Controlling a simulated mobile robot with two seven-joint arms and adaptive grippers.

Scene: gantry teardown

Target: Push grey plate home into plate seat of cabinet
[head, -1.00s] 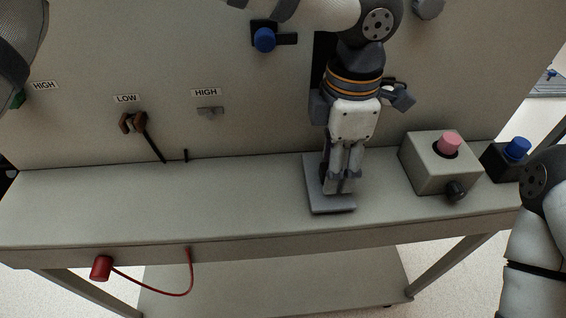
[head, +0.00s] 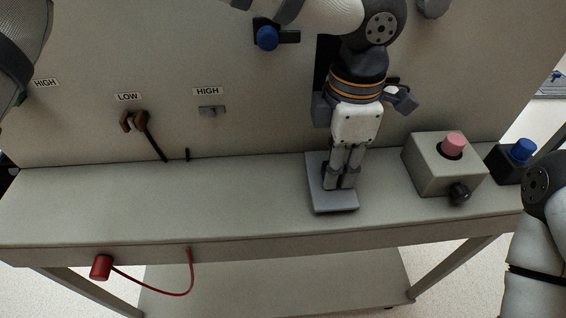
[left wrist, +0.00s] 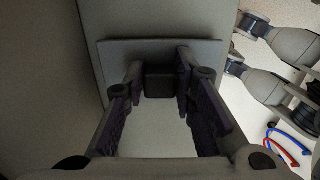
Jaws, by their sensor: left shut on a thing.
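The grey plate (head: 333,201) lies flat on the ledge of the cabinet (head: 230,120), close to its upright panel. In the left wrist view the plate (left wrist: 125,55) lies beyond the fingertips, with a dark block (left wrist: 159,82) standing on it. My left gripper (head: 340,183) points down over the plate and is shut on this block; its fingertips also show in the left wrist view (left wrist: 159,78). A dark opening (head: 322,62) in the panel shows partly behind my left arm. I cannot tell whether it is the plate seat. My right gripper is out of view.
A grey box with a pink button (head: 428,172) and a black box with a blue button (head: 510,160) stand right of the plate. A red plug (head: 101,267) hangs at the front left. The ledge left of the plate is clear.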

